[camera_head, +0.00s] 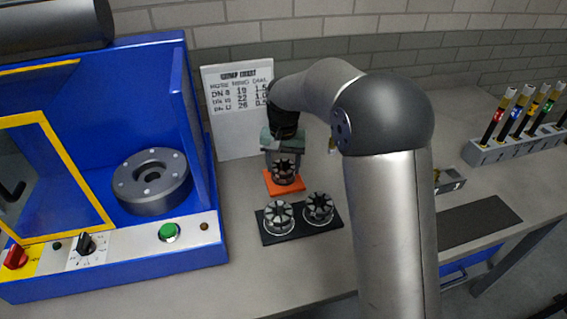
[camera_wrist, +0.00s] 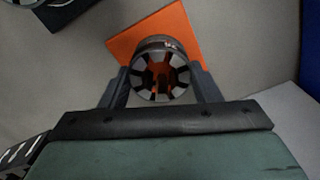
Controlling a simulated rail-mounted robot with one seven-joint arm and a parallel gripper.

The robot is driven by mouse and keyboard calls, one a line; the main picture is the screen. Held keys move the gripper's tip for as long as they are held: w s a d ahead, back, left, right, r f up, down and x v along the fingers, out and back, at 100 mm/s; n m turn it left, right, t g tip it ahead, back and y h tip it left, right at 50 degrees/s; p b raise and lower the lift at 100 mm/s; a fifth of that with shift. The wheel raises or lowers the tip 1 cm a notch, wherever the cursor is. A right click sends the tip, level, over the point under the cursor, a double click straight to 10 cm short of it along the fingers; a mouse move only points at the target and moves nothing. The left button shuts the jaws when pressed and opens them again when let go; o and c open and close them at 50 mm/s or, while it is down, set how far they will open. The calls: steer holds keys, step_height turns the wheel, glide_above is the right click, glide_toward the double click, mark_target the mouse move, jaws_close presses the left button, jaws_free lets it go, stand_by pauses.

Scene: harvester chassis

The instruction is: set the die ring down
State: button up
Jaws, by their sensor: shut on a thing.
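The die ring (camera_head: 285,171) is a dark ring of segments with an open centre. My gripper (camera_head: 283,168) is shut on it, with one finger on each side. In the wrist view the die ring (camera_wrist: 160,72) sits between the fingertips of my gripper (camera_wrist: 161,80). An orange square pad (camera_wrist: 150,33) lies under it and shows through its centre; the pad also shows in the head view (camera_head: 272,188). I cannot tell whether the ring touches the pad or hangs just above it.
Two similar die rings (camera_head: 279,216) (camera_head: 319,207) stand on a black tray (camera_head: 272,238) in front of the pad. A blue crimping machine (camera_head: 200,130) stands at left, a chart (camera_head: 238,139) behind. A rack (camera_head: 500,148) of hoses is at right.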

steer(key=o, duration=1.5)
step_height(320, 180, up, 12)
steer(key=shift+n, duration=0.8)
steer(key=s+d+f, duration=0.3)
steer(key=s+d, duration=0.2)
steer(key=s, duration=0.5)
steer(key=s+d+f, duration=0.3)
steer(key=s+d, duration=0.2)
steer(key=s, duration=0.5)
steer(key=s+d+f, duration=0.4)
steer(key=s+d, duration=0.1)
steer(key=s, duration=0.6)
steer(key=shift+d+f, duration=0.1)
steer(key=shift+d, duration=0.15)
